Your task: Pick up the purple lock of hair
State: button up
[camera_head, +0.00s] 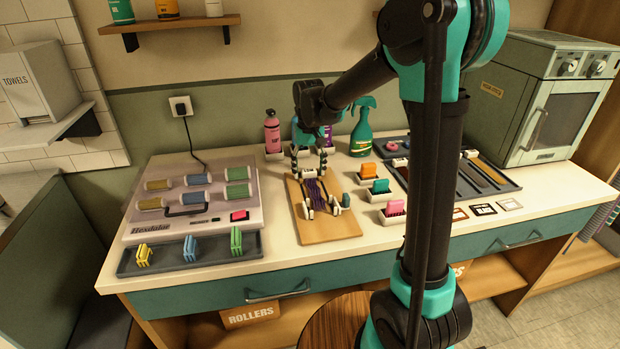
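The purple lock of hair (318,192) lies lengthwise on a wooden board (327,232) in the middle of the counter. A small pale piece is at its far end. Small black-and-white pieces stand on either side of its near end. My gripper (310,170) points down over the far end of the lock. Its two fingers are spread apart, one to each side. I cannot tell how far the fingertips are above the board. The gripper partly hides the far part of the board.
A roller set (190,200) and a dark tray (190,255) with coloured clips are at left. A pink bottle (272,133) and a green spray bottle (362,132) stand behind. Coloured blocks in holders (367,172) are close on the right. My arm hides part of the right side.

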jog(key=c, duration=1)
jog(key=shift+r, duration=0.1)
notch_tip(320, 180, up, 20)
jog(key=shift+f, duration=0.1)
jog(key=shift+d, duration=0.15)
